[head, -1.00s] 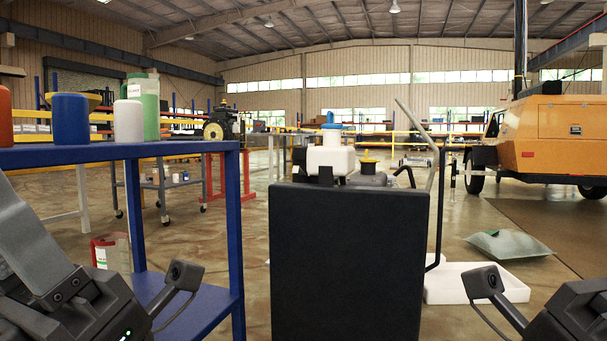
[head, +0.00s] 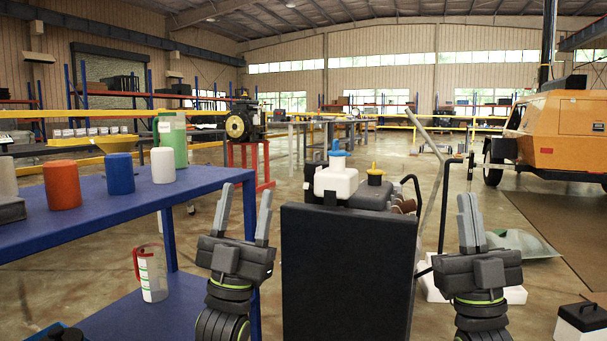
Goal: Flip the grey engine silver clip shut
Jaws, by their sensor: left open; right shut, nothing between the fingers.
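The grey engine (head: 371,195) shows only at its top, behind a tall black panel (head: 348,270). A white bottle with a blue cap (head: 337,180) and a yellow cap (head: 375,172) stick up there. I cannot make out the silver clip; the panel may hide it. My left gripper (head: 257,215) points up, open and empty, left of the panel, in front of the blue table. My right gripper (head: 469,220) points up, shut and empty, right of the panel. Neither touches the engine.
A blue table (head: 110,205) on the left holds red, blue and white containers and a green jug (head: 173,138). A clear jug (head: 151,272) stands on its lower shelf. A grey-green bag (head: 520,243) and a black-and-white box (head: 581,322) lie at right. An orange vehicle (head: 560,130) stands behind.

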